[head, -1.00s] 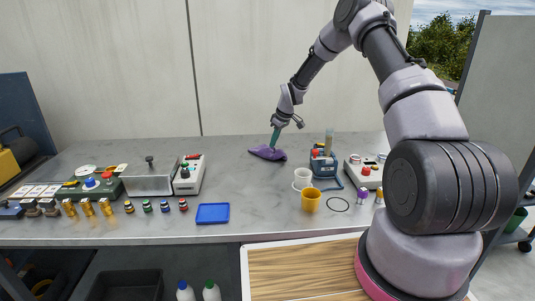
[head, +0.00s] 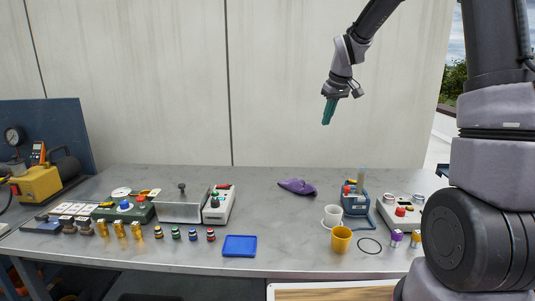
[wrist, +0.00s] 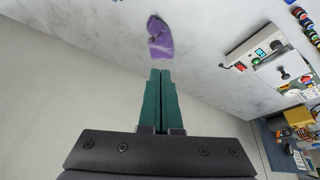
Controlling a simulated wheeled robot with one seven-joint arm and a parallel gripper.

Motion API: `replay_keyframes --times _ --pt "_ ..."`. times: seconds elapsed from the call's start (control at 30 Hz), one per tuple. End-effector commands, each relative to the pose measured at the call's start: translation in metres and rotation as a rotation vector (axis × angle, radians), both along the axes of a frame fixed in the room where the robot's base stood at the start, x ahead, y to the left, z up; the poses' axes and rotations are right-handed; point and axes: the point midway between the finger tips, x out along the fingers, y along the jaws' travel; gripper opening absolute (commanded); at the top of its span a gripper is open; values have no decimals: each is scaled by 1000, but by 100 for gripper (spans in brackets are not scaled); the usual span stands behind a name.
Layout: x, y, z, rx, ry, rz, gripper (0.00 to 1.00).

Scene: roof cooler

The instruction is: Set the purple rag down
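The purple rag (head: 297,187) lies crumpled on the grey worktop, towards the back and right of its middle. It also shows in the wrist view (wrist: 160,38), lying on the worktop beyond my fingertips. My gripper (head: 327,121) is well above the worktop, up and to the right of the rag, and does not touch it. In the wrist view its green fingers (wrist: 160,75) are together with nothing between them.
A blue tray (head: 239,246) lies at the front. To the right are a white cup (head: 332,215), a yellow cup (head: 340,239), a black ring (head: 370,246) and a blue device (head: 354,200). A white switch box (head: 219,205) stands left. The worktop around the rag is clear.

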Motion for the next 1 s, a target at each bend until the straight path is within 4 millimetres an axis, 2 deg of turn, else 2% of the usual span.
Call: replay_keyframes --times 0.03,0.2,0.4,0.6,0.7,0.83,1.0 --pt "-20 -5 22 6 -16 -43 0" --pt "-86 -20 69 54 -48 -199 0" --pt "-169 -33 105 148 -85 -380 0" --pt "-250 -42 118 274 -114 -545 0" --pt "-281 -45 117 336 -121 -607 0" --pt "-307 -46 113 394 -124 -661 0" --pt "-319 -46 110 423 -122 -687 0"
